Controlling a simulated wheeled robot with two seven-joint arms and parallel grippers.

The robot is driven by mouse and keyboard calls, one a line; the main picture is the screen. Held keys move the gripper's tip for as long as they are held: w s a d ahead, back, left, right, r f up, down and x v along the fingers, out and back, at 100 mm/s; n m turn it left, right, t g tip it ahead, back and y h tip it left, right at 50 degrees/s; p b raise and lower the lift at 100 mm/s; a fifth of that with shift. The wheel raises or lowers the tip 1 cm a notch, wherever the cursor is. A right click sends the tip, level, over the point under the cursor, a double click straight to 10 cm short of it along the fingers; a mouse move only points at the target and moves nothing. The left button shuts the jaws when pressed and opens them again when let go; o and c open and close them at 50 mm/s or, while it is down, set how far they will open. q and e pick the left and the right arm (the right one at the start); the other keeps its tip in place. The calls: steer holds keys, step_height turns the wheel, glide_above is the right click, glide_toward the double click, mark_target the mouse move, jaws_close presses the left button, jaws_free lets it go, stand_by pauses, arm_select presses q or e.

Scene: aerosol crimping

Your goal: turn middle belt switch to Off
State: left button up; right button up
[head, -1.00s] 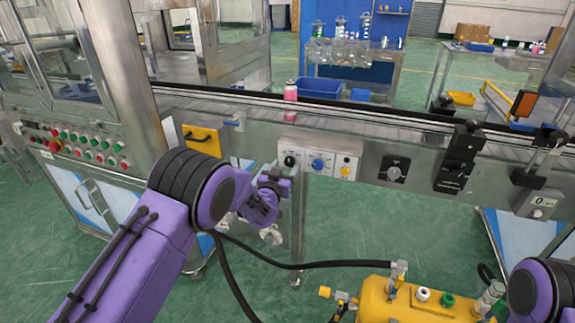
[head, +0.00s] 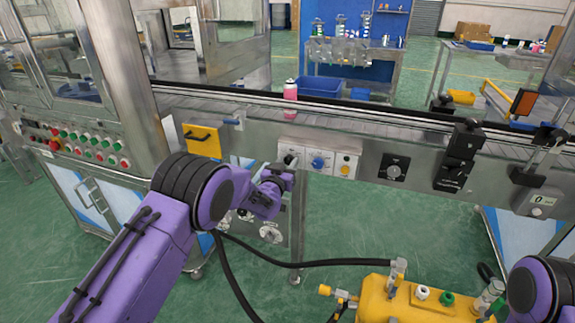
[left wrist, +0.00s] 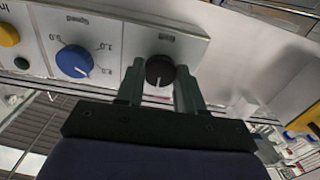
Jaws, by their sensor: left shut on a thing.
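The middle belt switch is a small black knob (left wrist: 160,71) on a white control panel (head: 333,170) under the conveyor. Its label appears upside down in the left wrist view, and a pale mark on the knob points toward the bottom of that view. My left gripper (left wrist: 159,84) has one finger on each side of the knob and is shut on it. In the head view, my left gripper (head: 284,172) is at the panel's left end and largely covers the knob. My right gripper is out of view; only part of my right arm shows at lower right.
A blue speed dial (head: 318,163) and a yellow button (head: 345,170) sit right of the knob. A black rotary switch (head: 394,171) is farther right. A pink can (head: 291,90) stands on the conveyor. A yellow machine (head: 420,300) and a black hose are below.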

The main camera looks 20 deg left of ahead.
arm_select(q)
steer(key=n+b, duration=0.1)
steer(key=n, duration=0.3)
steer(key=shift+f, duration=0.1)
steer(key=n+b, duration=0.1)
steer(key=n, duration=0.4)
steer(key=shift+b, duration=0.4)
steer(key=shift+n, duration=0.4)
steer(key=o, duration=1)
steer(key=shift+o, duration=0.2)
steer(key=s+b, duration=0.1)
steer(key=s, duration=0.9)
steer(key=shift+s+a, duration=0.2)
steer(key=shift+s, duration=0.1)
